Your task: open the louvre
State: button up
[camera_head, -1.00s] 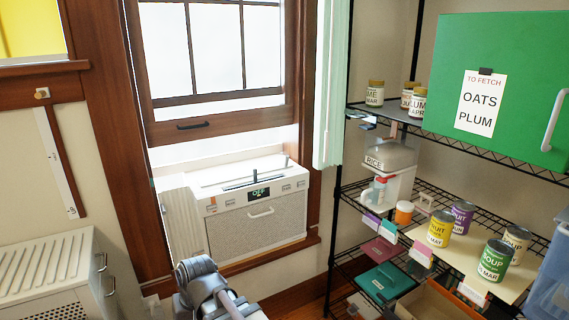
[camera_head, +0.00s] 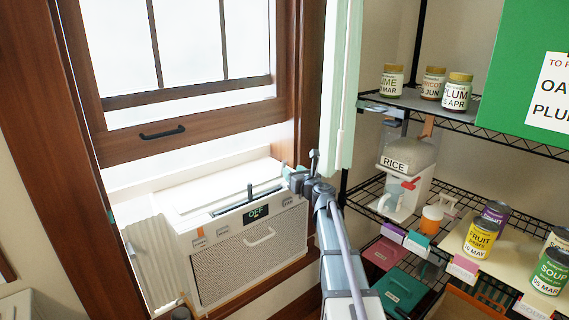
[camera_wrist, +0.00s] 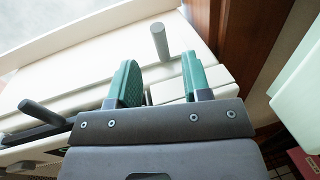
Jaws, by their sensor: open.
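The white air conditioner (camera_head: 255,245) sits in the window opening, its display reading OFF. A dark louvre slot (camera_head: 235,205) with an upright dark peg runs along its top; the peg (camera_wrist: 40,112) shows at left in the wrist view. My gripper (camera_head: 292,172) is at the unit's upper right corner. In the wrist view my gripper (camera_wrist: 160,82) has its two green fingers apart over the white top. A grey post (camera_wrist: 160,42) stands just beyond the gap between them, not visibly gripped. My gripper hides part of the corner in the head view.
The raised window sash (camera_head: 190,125) is above the unit. A pale green curtain (camera_head: 340,90) hangs close to the right of my arm. A wire shelf (camera_head: 495,120) with jars, cans and a rice dispenser (camera_head: 405,165) stands at right.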

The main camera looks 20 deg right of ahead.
aim_at(285, 165)
jog(key=w, duration=0.9)
jog(key=shift+a, duration=0.3)
grip_shut()
